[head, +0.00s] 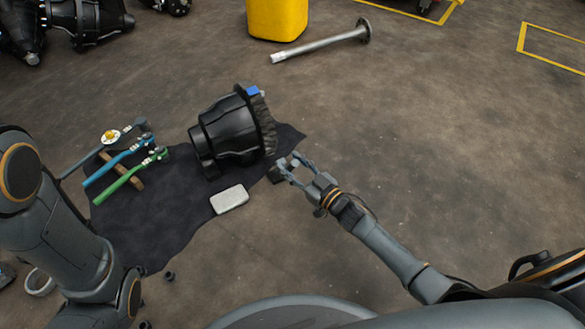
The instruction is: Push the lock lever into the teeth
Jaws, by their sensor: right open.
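A black drum-shaped housing (222,130) lies on a dark cloth (160,220), with a ring of teeth (265,125) on its right side. A small blue piece (253,90) sits at the top of the toothed rim; I cannot tell whether it is the lock lever. My right gripper (289,165) is open, low to the right of the housing and apart from the teeth. A small dark block (276,174) is beside its fingertips; I cannot tell whether they touch. My left arm shows at the left, but its gripper is not visible.
Blue (115,167) and green (130,175) handled tools and a gauge (110,137) lie left of the housing. A pale grey block (230,199) lies in front. A metal shaft (325,42) and yellow bin (277,18) are behind. The floor to the right is clear.

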